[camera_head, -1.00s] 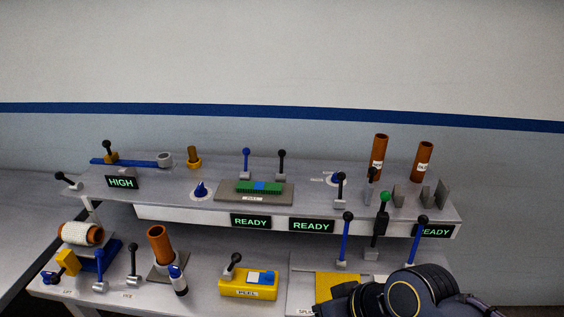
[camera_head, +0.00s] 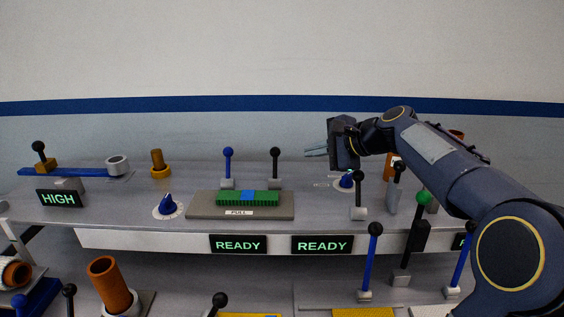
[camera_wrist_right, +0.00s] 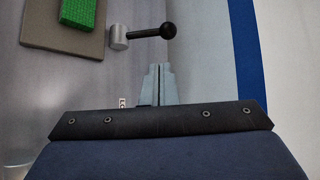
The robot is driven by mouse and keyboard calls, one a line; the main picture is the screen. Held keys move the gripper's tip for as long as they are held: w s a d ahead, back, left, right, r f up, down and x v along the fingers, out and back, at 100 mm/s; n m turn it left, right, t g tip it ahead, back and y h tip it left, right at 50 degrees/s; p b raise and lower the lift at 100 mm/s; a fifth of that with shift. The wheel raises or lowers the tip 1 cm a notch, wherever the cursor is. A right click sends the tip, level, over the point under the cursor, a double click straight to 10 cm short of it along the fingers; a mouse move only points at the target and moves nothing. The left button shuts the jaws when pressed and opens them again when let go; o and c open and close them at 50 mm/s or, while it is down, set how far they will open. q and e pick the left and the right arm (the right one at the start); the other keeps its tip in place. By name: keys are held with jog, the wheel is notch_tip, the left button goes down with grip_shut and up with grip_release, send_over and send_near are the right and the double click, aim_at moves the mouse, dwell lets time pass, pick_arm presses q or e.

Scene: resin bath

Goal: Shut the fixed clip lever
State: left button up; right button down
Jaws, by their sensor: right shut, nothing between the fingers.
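A lever with a black knob (camera_head: 275,168) stands upright on a grey base at the back edge of the grey plate (camera_head: 200,206) that holds a green board (camera_head: 248,198) with a blue block. A blue lever (camera_head: 228,166) stands upright to its left. I cannot tell from any label which is the fixed clip lever. My right gripper (camera_head: 312,153) is shut and empty, in the air right of the black-knobbed lever. In the right wrist view, the shut fingertips (camera_wrist_right: 155,72) are apart from the lever's black knob (camera_wrist_right: 167,31). My left gripper is out of view.
A blue dial (camera_head: 347,180) and another black-knobbed lever (camera_head: 358,188) stand right of the plate. My right forearm hides part of the shelf's right side, including brown tubes. READY signs (camera_head: 322,245) hang on the front edge.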

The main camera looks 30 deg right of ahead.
aim_at(275, 166)
jog(key=shift+w+d+r, duration=0.2)
jog(key=shift+w+d, duration=0.05)
jog(key=shift+d, duration=0.3)
jog(key=p+x, duration=0.2)
jog(key=x, duration=0.8)
